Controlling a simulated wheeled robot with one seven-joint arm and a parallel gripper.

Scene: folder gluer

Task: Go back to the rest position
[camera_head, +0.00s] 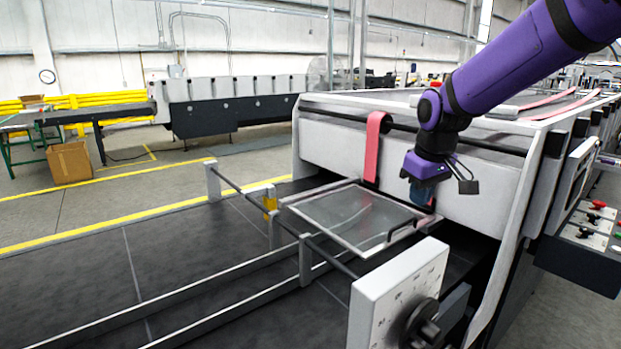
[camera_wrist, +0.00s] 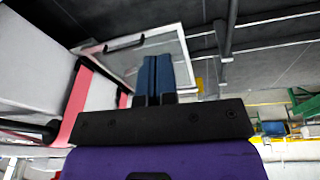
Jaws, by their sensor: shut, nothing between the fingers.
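My gripper (camera_head: 424,194) hangs from the purple arm in front of the folder gluer (camera_head: 470,170), above the right side of the machine's framed clear panel. It points downward. In the wrist view my gripper's blue fingers (camera_wrist: 155,75) are together with nothing between them. The clear panel (camera_head: 350,215) with its light frame and dark handle lies in front of the machine; it also shows beyond the fingers in the wrist view (camera_wrist: 125,62). I cannot tell the exact gap between fingertips and panel.
A pink belt (camera_head: 371,150) hangs over the machine's front left of my gripper. A white box with a black knob (camera_head: 400,295) stands in the foreground. A control panel with buttons (camera_head: 596,220) is at the right. A cardboard box (camera_head: 70,162) sits far left. Open floor lies left.

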